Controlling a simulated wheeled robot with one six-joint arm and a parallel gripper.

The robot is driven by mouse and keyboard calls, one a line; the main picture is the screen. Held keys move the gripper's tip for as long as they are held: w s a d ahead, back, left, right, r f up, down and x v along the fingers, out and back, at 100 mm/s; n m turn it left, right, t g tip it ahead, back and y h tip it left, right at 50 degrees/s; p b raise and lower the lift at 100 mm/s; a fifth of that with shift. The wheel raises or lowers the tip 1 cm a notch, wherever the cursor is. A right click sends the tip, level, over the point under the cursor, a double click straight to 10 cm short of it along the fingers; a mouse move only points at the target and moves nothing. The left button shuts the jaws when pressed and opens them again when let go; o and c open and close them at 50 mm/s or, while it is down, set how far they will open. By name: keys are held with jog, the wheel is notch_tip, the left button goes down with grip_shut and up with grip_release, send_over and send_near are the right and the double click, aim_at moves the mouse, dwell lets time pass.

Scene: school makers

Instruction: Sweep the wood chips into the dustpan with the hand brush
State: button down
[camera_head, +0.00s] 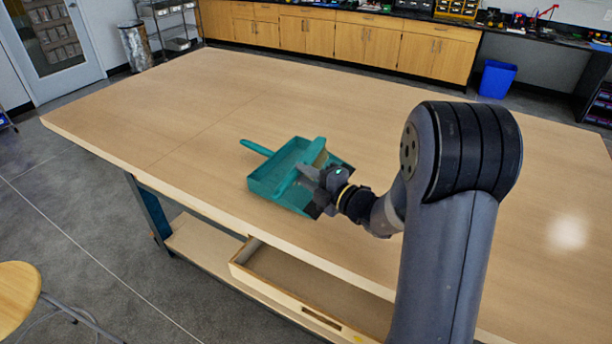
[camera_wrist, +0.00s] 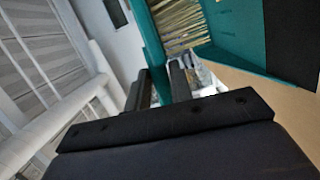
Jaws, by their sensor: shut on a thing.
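The teal dustpan (camera_head: 262,184) lies on the wooden table (camera_head: 190,110), its handle pointing to the back left and its dark lip towards the front right. My gripper (camera_head: 312,175) is above the dustpan's right part, shut on the teal handle of the hand brush (camera_head: 286,183). In the wrist view, the brush handle (camera_wrist: 157,62) runs between the fingers (camera_wrist: 160,88), with pale bristles (camera_wrist: 184,22) beyond. The dustpan's teal wall (camera_wrist: 232,22) shows at the right. Whether brush and dustpan touch, I cannot tell. No wood chips can be made out in either view.
An open, empty-looking drawer (camera_head: 290,287) juts out below the table's front edge. A wooden stool (camera_head: 18,288) stands at the lower left. The tabletop to the left and behind the dustpan is clear. Cabinets (camera_head: 305,32) and a blue bin (camera_head: 497,78) stand beyond the table.

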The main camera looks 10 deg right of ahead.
notch_tip(320, 180, up, 5)
jog(key=p, duration=0.4)
jog(key=shift+p, duration=0.35)
